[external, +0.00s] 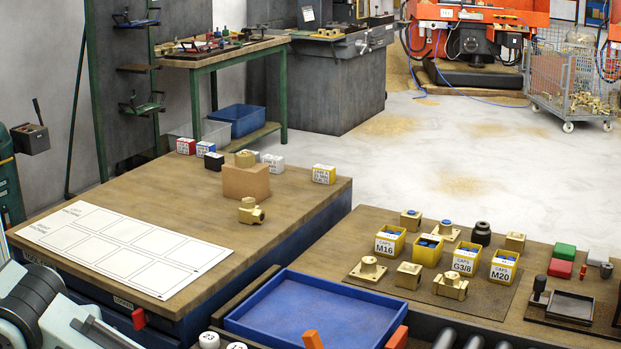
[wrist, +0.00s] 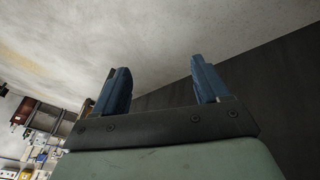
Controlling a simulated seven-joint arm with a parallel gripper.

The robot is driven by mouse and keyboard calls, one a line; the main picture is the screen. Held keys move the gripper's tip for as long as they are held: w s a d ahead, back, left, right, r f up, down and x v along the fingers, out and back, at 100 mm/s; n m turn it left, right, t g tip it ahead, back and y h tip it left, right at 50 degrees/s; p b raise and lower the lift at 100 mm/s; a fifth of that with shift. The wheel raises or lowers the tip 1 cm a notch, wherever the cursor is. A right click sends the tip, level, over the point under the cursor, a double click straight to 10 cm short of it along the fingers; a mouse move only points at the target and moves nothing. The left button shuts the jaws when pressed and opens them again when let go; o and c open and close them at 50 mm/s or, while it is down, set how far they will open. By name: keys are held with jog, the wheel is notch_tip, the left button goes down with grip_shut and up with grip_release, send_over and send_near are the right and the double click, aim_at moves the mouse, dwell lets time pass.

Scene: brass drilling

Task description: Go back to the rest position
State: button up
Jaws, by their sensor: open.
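My gripper (wrist: 160,90) shows in the wrist view with its two blue fingers apart and nothing between them. It faces a bare grey wall or floor surface and a dark panel, away from the work tables. In the external view only part of my arm shows at the lower left corner; the gripper itself is not visible there.
A wooden bench holds a white marked sheet (external: 120,246), a brown block (external: 246,181) and a brass fitting (external: 250,211). The right bench has a blue tray (external: 315,308), yellow bins (external: 390,241) and several brass parts. A red-orange machine (external: 480,15) stands behind.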

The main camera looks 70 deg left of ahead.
jog(key=s+a+f+g+y, duration=0.1)
jog(key=s+a+f+g, duration=0.15)
jog(key=s+a, duration=0.5)
jog(key=s+a+f+g+y, duration=0.1)
jog(key=s+a+f+g, duration=0.15)
jog(key=s+a, duration=0.5)
jog(key=s+a+r+g, duration=0.1)
jog(key=s+a+g, duration=0.2)
jog(key=s, duration=0.7)
jog(key=s+a+r+m+g, duration=0.1)
jog(key=s+a+g, duration=0.2)
jog(key=s, duration=0.7)
jog(key=shift+s+a+y, duration=0.2)
jog(key=shift+a+y, duration=0.1)
jog(key=shift+y, duration=0.1)
